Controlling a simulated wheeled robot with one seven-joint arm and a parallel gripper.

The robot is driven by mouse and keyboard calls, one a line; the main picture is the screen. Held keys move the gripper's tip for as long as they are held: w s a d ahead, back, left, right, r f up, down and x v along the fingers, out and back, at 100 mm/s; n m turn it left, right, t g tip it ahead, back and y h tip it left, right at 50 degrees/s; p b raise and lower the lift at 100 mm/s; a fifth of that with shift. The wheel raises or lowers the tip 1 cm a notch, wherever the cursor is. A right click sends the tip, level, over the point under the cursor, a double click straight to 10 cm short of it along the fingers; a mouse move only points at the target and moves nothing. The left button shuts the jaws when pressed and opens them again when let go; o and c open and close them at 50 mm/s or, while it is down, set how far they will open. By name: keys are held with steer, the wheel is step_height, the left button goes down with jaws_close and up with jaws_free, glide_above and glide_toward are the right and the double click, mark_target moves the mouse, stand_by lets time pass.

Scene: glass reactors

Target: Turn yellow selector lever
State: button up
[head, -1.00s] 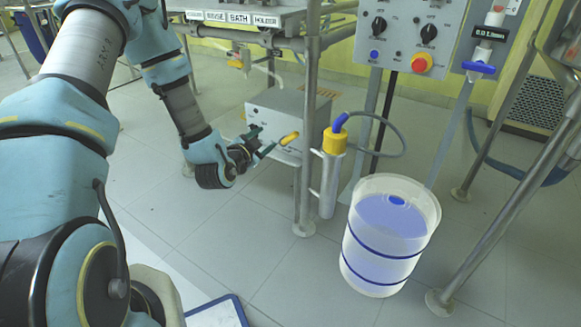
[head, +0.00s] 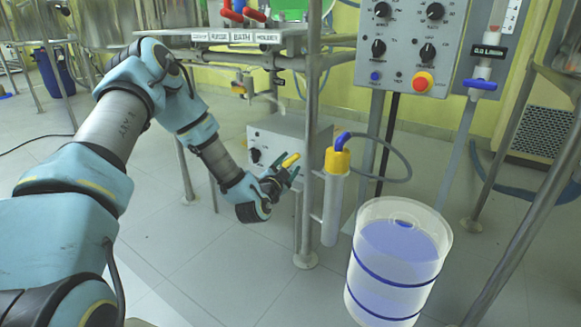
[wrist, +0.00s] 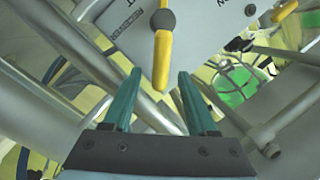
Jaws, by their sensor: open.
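The yellow selector lever (head: 291,160) is on the front of a grey box (head: 290,128) low under the bench. In the wrist view the lever (wrist: 162,62) hangs down from a dark round pivot, roughly upright in the picture. My gripper (head: 283,176) is open, with its teal fingers right at the lever in the head view. In the wrist view the lever's lower end shows between the two fingertips of my gripper (wrist: 159,74), with a visible gap on each side. I cannot tell whether it is deep enough between them to be gripped.
A metal post (head: 309,200) and a cylinder with a yellow cap (head: 337,160) stand just right of my gripper. A bucket of bluish liquid (head: 357,285) stands further right. A black knob (head: 255,155) is on the box. The floor to the left is clear.

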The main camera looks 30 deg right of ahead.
steer(key=shift+w+d, duration=0.5)
steer(key=shift+d, duration=0.05)
steer(key=shift+c, duration=0.3)
jaws_close()
stand_by(0.8)
